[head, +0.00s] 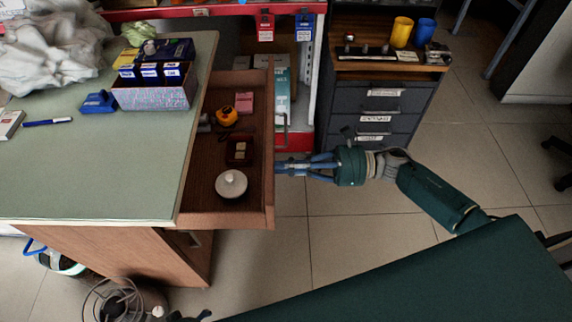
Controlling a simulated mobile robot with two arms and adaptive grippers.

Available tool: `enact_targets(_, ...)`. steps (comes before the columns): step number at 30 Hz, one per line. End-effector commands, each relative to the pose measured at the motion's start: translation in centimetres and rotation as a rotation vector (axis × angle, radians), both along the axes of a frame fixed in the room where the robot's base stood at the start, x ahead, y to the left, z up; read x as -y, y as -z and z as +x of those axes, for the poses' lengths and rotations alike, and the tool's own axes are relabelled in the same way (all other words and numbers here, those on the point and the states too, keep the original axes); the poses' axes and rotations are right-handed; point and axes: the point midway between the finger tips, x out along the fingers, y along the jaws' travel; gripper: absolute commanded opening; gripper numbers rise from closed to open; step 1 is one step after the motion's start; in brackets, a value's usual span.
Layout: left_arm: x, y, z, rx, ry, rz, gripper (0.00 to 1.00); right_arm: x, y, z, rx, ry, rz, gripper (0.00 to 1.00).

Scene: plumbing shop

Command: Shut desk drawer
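The desk drawer (269,190) is a brown wooden drawer pulled out from the right side of the desk (100,185). My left gripper is not in view.
On the desk top lie a box of small packs (155,90), a blue item, a pen and crumpled plastic. A dark drawer cabinet (375,105) stands behind my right gripper, beside a red shelf. A wire-guarded round object stands at bottom left.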

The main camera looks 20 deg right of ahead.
Motion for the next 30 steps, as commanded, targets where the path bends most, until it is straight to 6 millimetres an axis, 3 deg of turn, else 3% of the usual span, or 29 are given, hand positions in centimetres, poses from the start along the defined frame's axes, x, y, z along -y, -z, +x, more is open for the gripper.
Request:
enact_targets(8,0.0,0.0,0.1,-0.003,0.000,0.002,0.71,-0.8,0.0,0.2,0.002,-0.002,0.002,0.00)
enact_targets(14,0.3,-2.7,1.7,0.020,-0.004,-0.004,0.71,-3.8,0.1,1.0,0.003,-0.003,0.003,0.00)
enact_targets(22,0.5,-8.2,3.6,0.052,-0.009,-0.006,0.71,-10.1,0.1,2.8,0.004,-0.004,0.004,0.00)
enact_targets(30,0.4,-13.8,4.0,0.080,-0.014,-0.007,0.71,-15.5,0.1,4.4,0.004,-0.004,0.002,0.00)
